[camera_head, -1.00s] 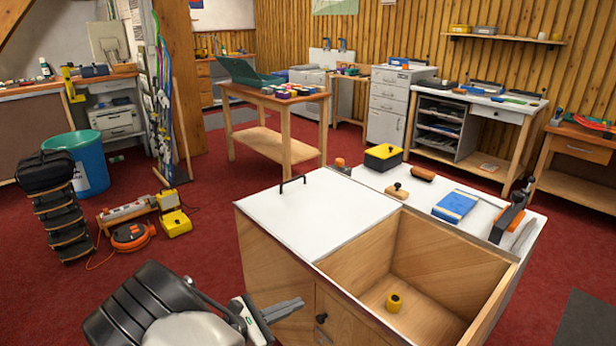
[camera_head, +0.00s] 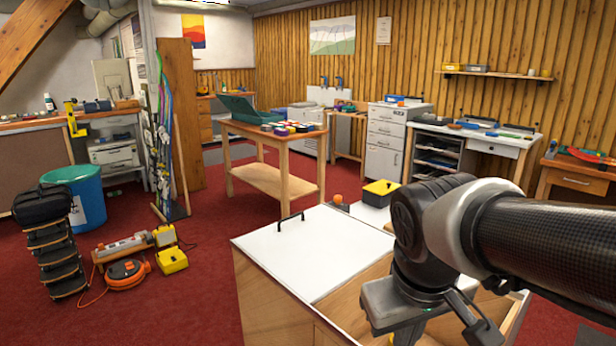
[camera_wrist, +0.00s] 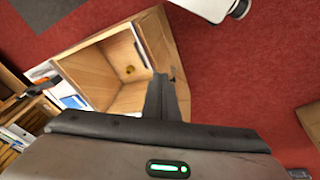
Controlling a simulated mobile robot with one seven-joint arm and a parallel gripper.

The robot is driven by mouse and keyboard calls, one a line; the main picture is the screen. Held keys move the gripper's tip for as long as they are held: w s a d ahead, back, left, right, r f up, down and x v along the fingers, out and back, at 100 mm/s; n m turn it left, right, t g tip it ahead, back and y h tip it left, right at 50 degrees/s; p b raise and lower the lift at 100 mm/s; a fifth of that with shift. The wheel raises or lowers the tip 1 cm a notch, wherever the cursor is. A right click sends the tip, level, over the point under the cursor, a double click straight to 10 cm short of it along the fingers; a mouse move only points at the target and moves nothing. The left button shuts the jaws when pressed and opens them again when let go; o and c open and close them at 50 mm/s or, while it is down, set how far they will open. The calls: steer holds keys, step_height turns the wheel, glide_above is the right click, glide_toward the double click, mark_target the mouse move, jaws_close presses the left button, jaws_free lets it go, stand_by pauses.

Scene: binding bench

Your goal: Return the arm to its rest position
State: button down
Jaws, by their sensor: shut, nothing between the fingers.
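My arm crosses the right side of the head view, in front of the bench. The wrist end hangs down over the open bin (camera_head: 352,292) of the bench, and the fingertips are out of that view. In the wrist view my gripper (camera_wrist: 161,92) has its two fingers together, with nothing between them. The fingers point toward the open wooden bin (camera_wrist: 112,84), clear of it as far as I can see.
The bench has a white lid (camera_head: 305,248) with a black handle. A yellow and black box (camera_head: 381,192) stands behind it. A wooden table (camera_head: 270,182) stands further back. An orange cable reel (camera_head: 127,273) and a blue bin (camera_head: 84,200) are at left.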

steer(key=s+r+m+t+y+p, duration=0.1)
steer(key=s+r+p, duration=0.3)
steer(key=r+p, duration=2)
step_height(320, 180, up, 3)
steer(key=shift+f+m+t, duration=0.1)
steer(key=shift+m+t, duration=0.5)
steer(key=shift+m, duration=0.2)
